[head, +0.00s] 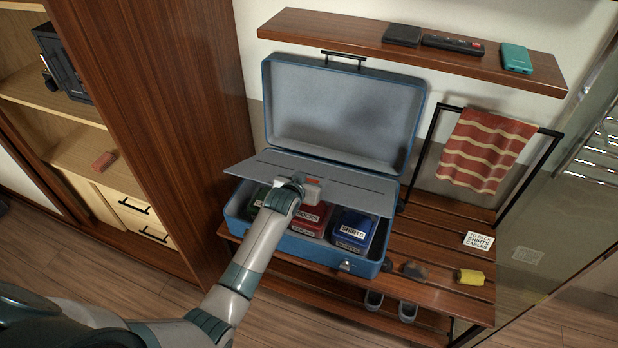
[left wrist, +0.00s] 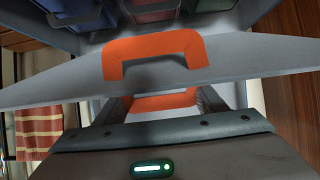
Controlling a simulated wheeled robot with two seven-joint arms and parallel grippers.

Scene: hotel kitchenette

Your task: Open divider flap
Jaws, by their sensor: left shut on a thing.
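A blue suitcase (head: 240,220) stands with its lid (head: 345,110) raised. Its grey divider flap (head: 350,188) is tilted partway up over the base, with packed pouches showing below. My left gripper (head: 308,188) is shut on the flap near its front edge. In the left wrist view the flap (left wrist: 255,65) runs across between orange parts, one (left wrist: 155,45) above and one below its edge; I cannot tell whether these are a pull or finger pads. A blue pouch (head: 354,226) and a red pouch (head: 308,216) lie inside; the left side is partly hidden. My right gripper is not in view.
The suitcase rests on a slatted wooden bench (head: 440,270) with a yellow roll (head: 470,277) and a card (head: 478,240) at right. A wall shelf (head: 420,55) is above. A wooden cabinet side (head: 170,120) stands close at left. A striped towel (head: 487,150) hangs right.

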